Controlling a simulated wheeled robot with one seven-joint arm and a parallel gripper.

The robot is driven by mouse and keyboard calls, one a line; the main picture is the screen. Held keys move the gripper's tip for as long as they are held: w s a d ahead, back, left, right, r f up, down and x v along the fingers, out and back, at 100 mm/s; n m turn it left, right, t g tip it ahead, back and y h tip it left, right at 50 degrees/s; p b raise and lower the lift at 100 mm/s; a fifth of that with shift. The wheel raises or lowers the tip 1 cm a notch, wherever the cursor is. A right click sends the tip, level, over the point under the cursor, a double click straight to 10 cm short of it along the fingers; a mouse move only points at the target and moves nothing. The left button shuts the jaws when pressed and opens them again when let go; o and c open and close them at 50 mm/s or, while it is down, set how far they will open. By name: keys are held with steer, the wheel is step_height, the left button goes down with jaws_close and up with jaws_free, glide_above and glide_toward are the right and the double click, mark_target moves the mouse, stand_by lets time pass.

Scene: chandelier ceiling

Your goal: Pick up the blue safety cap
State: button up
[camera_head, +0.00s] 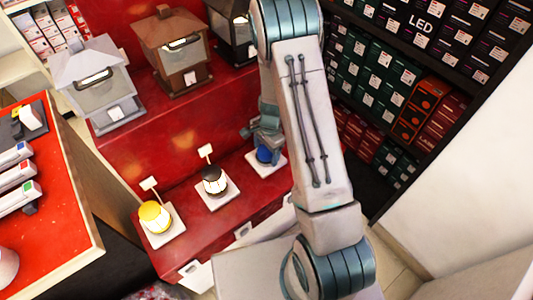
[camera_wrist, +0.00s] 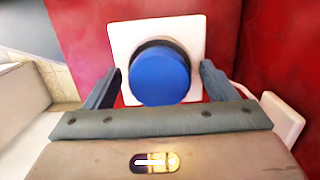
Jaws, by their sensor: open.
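The blue safety cap (camera_wrist: 160,76) is round with a dark rim behind it and sits on a white square plate (camera_wrist: 124,38) on a red shelf. In the head view the blue cap (camera_head: 265,154) shows at the right end of a row of caps, partly covered by my gripper (camera_head: 262,140). In the wrist view my gripper (camera_wrist: 160,88) is open, one finger to the left of the cap and one to its right. The fingers look apart from the cap. Whether they are level with it in depth is hard to tell.
Lanterns (camera_head: 178,52) stand on the higher red step (camera_head: 190,112) behind. Dark shelves with boxes (camera_head: 372,80) are at the right.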

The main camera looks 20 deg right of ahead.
steer(key=shift+c, duration=0.3)
steer(key=c, duration=1)
steer(key=shift+r, duration=0.15)
